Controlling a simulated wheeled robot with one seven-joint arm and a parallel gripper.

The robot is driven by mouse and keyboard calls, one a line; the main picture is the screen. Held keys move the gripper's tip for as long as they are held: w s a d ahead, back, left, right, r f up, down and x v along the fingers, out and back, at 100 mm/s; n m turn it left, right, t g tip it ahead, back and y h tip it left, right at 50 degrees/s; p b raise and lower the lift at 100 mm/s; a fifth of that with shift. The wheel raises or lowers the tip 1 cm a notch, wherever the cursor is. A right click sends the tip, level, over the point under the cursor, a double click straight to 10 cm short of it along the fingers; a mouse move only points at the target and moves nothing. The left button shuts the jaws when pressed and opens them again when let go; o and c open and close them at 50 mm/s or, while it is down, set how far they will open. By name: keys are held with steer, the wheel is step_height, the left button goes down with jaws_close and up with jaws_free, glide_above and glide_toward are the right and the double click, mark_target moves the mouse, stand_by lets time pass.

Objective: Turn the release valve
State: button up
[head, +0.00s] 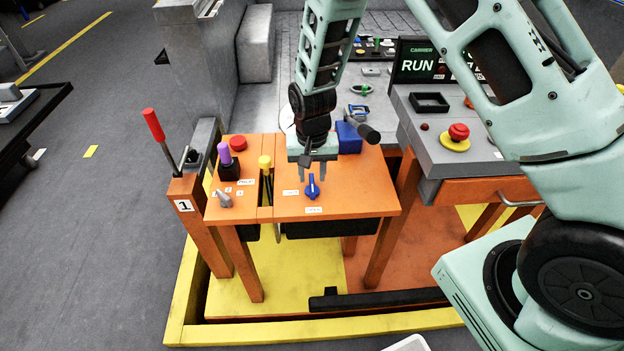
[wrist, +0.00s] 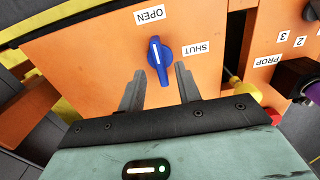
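The release valve is a small blue knob (head: 312,187) with a white line on its handle. It sits on the orange tabletop (head: 362,198) between two labels, SHUT (wrist: 196,48) and OPEN (wrist: 150,14). In the wrist view the blue knob (wrist: 159,62) lies just beyond the fingertips, its white line pointing roughly toward OPEN. My gripper (head: 315,175) hangs above the table, pointing down near the knob. In the wrist view my gripper (wrist: 160,78) has its two grey fingers apart, with the knob's lower end near the gap. I cannot tell whether they touch it.
To the left stand a yellow-topped lever (head: 265,164), a purple-topped lever (head: 225,154), a red button (head: 238,143) and a red-handled lever (head: 154,126). A console with a red stop button (head: 458,133) and a RUN screen (head: 418,62) is at right. A blue box (head: 349,138) sits behind.

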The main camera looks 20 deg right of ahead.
mark_target(312, 187)
steer(key=shift+f, duration=1.45)
jaws_close()
